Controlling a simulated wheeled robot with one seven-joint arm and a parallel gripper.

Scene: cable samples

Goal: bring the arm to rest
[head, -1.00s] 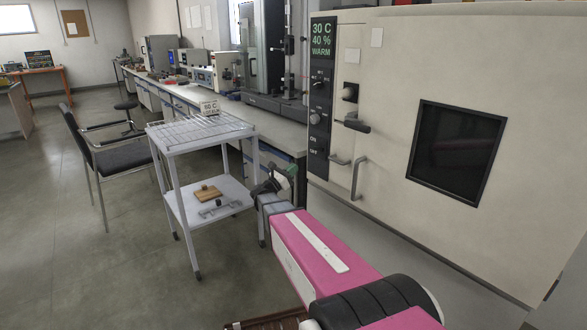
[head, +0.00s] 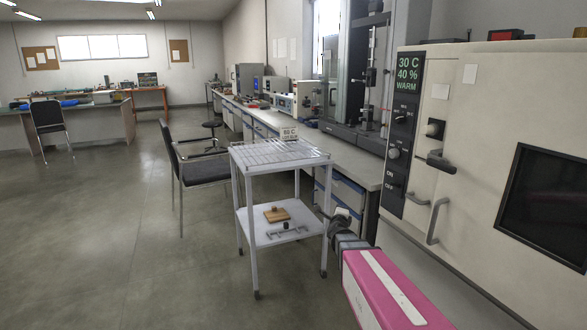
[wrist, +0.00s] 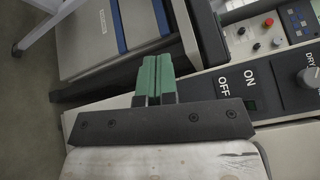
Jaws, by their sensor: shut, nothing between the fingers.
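My arm is pink with a white strip and reaches up from the bottom right of the head view. My gripper shows in the wrist view (wrist: 155,80) as two green fingertips pressed together on a dark mount, with nothing between them. In the head view the end of the arm is beside the right of the white trolley and in front of the chamber's lower left; the fingers are hard to make out there. The wrist view shows the ON/OFF panel (wrist: 240,90) close to the right of the fingers.
The chamber (head: 470,130) stands at right with a closed door, two handles and a display reading 30 C, 40 %, WARM. The white trolley (head: 250,215) has an empty wire rack on top and a wooden block (head: 276,214) below. A chair (head: 205,168) is behind it. Floor at left is clear.

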